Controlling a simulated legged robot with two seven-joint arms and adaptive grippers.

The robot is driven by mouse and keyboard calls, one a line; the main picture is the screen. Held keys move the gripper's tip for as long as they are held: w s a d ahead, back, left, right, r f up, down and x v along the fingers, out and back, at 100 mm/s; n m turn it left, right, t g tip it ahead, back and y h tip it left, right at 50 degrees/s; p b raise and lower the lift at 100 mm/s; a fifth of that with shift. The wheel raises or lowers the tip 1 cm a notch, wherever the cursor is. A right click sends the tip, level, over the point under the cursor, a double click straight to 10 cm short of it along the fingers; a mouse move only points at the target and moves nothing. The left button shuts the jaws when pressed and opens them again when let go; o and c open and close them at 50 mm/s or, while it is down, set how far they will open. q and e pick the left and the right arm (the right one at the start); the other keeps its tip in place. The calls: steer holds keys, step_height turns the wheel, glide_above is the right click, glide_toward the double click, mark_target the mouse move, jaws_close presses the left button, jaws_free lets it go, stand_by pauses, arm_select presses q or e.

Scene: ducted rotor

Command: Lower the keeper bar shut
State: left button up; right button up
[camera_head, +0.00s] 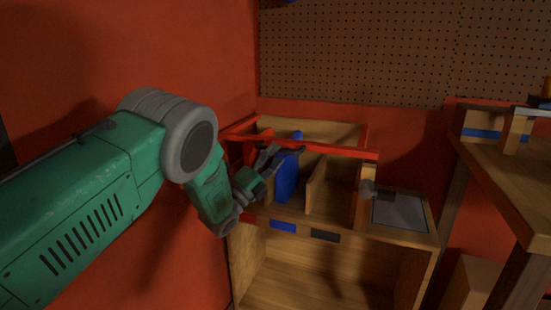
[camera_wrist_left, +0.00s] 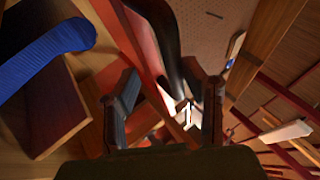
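The red keeper bar (camera_head: 330,151) spans the top of the wooden rack (camera_head: 340,235) from left to right. Its right end is by the right post; I cannot tell whether it rests there. A blue disc-like part (camera_head: 287,177) stands upright in the rack, left of a wooden divider (camera_head: 317,184). My left gripper (camera_head: 272,160) is at the rack's left side, beside the blue part and close under the bar. In the left wrist view its fingers (camera_wrist_left: 165,108) are apart, with a red strip (camera_wrist_left: 150,75) showing between and beyond them. Contact is unclear. My right gripper is out of view.
Blue (camera_head: 283,226) and dark (camera_head: 325,236) labels mark the front. A wooden table (camera_head: 510,175) stands at right. A pegboard (camera_head: 350,50) and red walls are close behind.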

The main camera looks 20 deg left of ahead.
arm_select(q)
steer(key=shift+a+f, duration=0.1)
steer(key=v, duration=1.2)
steer(key=shift+w, duration=0.1)
